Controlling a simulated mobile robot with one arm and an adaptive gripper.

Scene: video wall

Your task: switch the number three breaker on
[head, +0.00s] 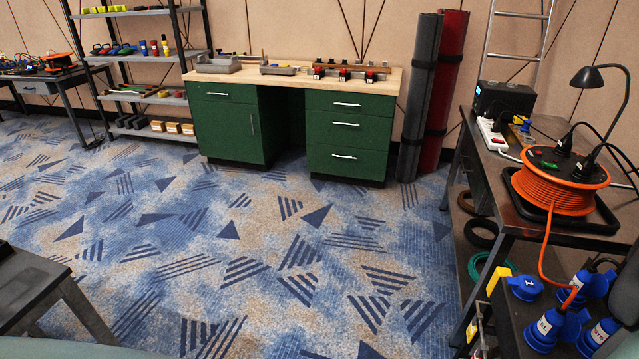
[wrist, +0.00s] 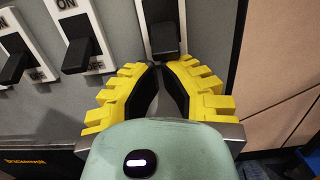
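In the wrist view a grey panel holds a row of breakers with black levers on white plates. The left breaker (wrist: 14,66) is partly cut off. The middle breaker (wrist: 78,50) shows ON at the top and OFF lower down, with its lever toward OFF. The right breaker (wrist: 164,38) is straight ahead of my gripper (wrist: 159,65); its labels are not readable and no numbers show. My yellow fingers with black pads have their tips close together at the lower end of this lever. I cannot tell whether they touch or grip it. The head view shows neither panel nor gripper.
In the head view a dark table (head: 508,215) on the right carries an orange cable reel (head: 556,190) and a lamp. Blue plugs (head: 545,328) sit below it. A green workbench (head: 345,130) and a shelf stand at the back. The carpet between is clear.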

